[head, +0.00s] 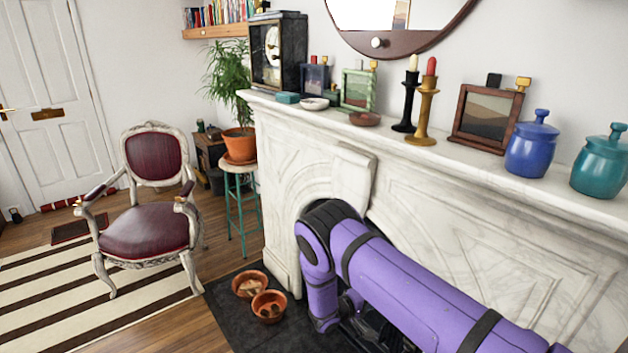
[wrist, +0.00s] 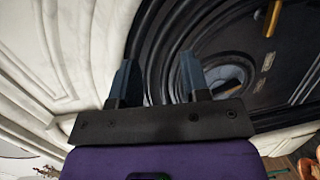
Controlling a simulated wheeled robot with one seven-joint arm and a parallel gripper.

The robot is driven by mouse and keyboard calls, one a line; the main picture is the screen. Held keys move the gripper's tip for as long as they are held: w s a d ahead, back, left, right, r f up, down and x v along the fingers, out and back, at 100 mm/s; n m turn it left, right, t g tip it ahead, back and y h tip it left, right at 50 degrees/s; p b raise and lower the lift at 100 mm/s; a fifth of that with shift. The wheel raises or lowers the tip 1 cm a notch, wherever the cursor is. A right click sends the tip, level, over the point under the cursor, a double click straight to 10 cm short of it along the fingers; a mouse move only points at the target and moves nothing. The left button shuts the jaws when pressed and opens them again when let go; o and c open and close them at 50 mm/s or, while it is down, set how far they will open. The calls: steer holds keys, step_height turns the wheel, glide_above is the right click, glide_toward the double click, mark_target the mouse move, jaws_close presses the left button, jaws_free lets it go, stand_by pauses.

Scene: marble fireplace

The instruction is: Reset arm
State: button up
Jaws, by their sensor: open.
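In the wrist view my gripper (wrist: 157,66) is open, its two dark blue fingers apart with nothing between them. It faces the dark, curved fireplace opening (wrist: 225,35) and the pale marble surround (wrist: 62,55). In the head view my purple arm reaches across the front of the marble fireplace (head: 460,240), bent low beside the opening. The fingers cannot be made out in the head view. Whether any part of the arm touches the marble cannot be told.
The mantel shelf (head: 440,160) above my arm holds candlesticks (head: 424,108), frames, a blue jar (head: 532,145) and a teal jar (head: 598,165). Two terracotta bowls (head: 268,306) sit on the dark hearth (head: 228,300).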

steer(key=d+r+m+g+y, duration=0.1)
steer(key=d+r+m+g, duration=0.15)
steer(key=r, duration=0.85)
steer(key=d+r+m+g+y, duration=0.15)
steer(key=r+g, duration=0.25)
steer(key=r, duration=0.7)
steer(key=s+d+r+m+g+y, duration=0.1)
steer(key=s+d+r+y, duration=0.2)
steer(key=r, duration=0.5)
steer(key=s+d+r+m+g, duration=0.1)
steer(key=s+d+r, duration=0.3)
steer(key=r, duration=0.5)
steer(key=s+d+r+t+y, duration=0.1)
steer(key=s+r+y, duration=0.3)
steer(key=s+r, duration=0.55)
steer(key=s+d+r+t+y, duration=0.25)
steer(key=s+r, duration=0.45)
steer(key=s, duration=0.6)
steer(key=s+a+r+t+y, duration=0.1)
steer(key=s+a+t+y, duration=0.1)
steer(key=s, duration=0.8)
steer(key=shift+a+r+n+y, duration=0.2)
steer(key=shift+n+y, duration=0.1)
steer(key=shift+n, duration=0.1)
